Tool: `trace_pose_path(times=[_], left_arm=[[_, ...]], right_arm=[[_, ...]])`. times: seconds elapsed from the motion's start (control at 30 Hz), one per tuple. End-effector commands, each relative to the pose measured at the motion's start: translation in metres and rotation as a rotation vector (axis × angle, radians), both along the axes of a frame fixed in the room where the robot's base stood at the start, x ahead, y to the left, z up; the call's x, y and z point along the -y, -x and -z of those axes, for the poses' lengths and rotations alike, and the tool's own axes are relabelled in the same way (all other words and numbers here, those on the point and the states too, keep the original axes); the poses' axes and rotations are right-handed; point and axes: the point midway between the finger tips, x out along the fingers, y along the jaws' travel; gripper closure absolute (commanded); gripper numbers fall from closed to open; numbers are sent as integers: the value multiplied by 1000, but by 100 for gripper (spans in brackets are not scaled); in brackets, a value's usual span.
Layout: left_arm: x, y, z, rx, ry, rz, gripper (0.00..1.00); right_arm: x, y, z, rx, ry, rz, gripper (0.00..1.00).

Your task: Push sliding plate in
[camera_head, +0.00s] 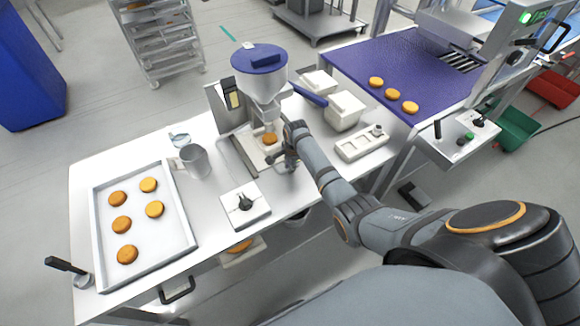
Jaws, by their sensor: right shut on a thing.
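The filling machine (262,85) stands at the back of the white table, with a clear hopper and a blue lid. The sliding plate (248,155) lies low at its foot. One golden round (269,138) sits on it, close under the nozzle. My right gripper (283,163) is at the plate's right front side and looks shut on its edge or handle. My own wrist hides the exact contact. My left gripper is out of view.
A tray (182,232) with several rounds lies at left. A metal jug (194,161) and a box with a black knob (246,204) stand near the machine. White containers (344,110) stand at right. A purple belt (396,62) carries 3 rounds.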

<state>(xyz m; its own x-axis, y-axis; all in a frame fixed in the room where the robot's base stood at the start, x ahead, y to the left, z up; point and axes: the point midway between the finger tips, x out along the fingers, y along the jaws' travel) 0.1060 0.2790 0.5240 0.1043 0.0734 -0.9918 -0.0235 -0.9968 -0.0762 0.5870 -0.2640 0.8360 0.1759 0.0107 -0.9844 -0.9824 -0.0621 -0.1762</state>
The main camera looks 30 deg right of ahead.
Motion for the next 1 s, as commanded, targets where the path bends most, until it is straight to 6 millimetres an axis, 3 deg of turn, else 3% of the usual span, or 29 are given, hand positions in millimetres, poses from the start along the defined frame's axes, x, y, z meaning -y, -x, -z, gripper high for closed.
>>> trace_pose_path(times=[0.03,0.2,0.57,1.0], left_arm=[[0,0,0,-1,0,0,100],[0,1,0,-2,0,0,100],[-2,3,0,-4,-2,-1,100],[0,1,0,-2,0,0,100]], right_arm=[[0,-4,-3,14,1,0,85],[0,-4,-3,12,1,0,64],[0,-2,-9,9,0,0,64],[1,14,-103,11,0,0,64]])
